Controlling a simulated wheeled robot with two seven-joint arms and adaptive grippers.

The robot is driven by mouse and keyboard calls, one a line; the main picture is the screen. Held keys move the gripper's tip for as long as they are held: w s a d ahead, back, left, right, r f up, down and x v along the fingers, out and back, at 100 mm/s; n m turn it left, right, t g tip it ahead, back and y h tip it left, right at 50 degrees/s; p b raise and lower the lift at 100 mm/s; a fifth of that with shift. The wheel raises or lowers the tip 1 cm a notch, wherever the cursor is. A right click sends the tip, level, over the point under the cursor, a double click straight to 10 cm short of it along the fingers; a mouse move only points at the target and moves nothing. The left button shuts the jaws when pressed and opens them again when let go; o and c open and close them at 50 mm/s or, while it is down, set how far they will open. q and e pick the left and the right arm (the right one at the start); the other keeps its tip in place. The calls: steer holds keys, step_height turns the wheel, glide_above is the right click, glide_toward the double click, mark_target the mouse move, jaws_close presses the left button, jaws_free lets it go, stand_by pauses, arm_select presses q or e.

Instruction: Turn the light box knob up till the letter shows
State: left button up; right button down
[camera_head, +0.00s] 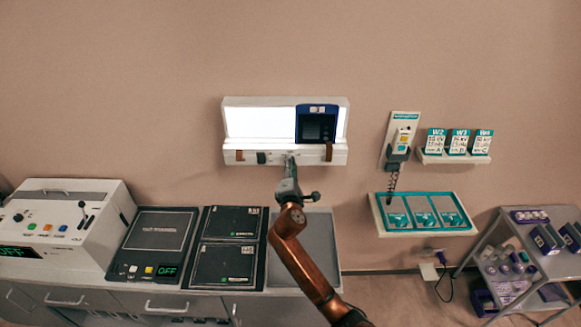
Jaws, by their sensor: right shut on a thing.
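The light box (285,102) hangs on the wall in the middle of the view, and its panel (260,122) is lit white. A dark blue film (317,122) is at the panel's right side. I cannot make out a letter on it. My right gripper (290,163) reaches up to the box's lower front ledge and is shut on what seems to be the knob, which the fingers hide. A small black part (261,157) sits on the ledge left of the gripper. My left gripper is not in view.
Below stands a counter with a control console (60,225), dark flat panels (232,223) and a grey tray (317,232). A handset unit (402,135), a card shelf (455,158) and a teal-rimmed tray (425,213) are on the wall at right. A cart (497,262) stands at far right.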

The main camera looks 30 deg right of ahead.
steer(key=shift+f+m+b, duration=0.2)
steer(key=shift+m+b, duration=0.65)
steer(key=shift+m, duration=2.75)
steer(key=c, duration=1.6)
jaws_free()
steer(key=shift+r, duration=0.1)
steer(key=v, duration=1.2)
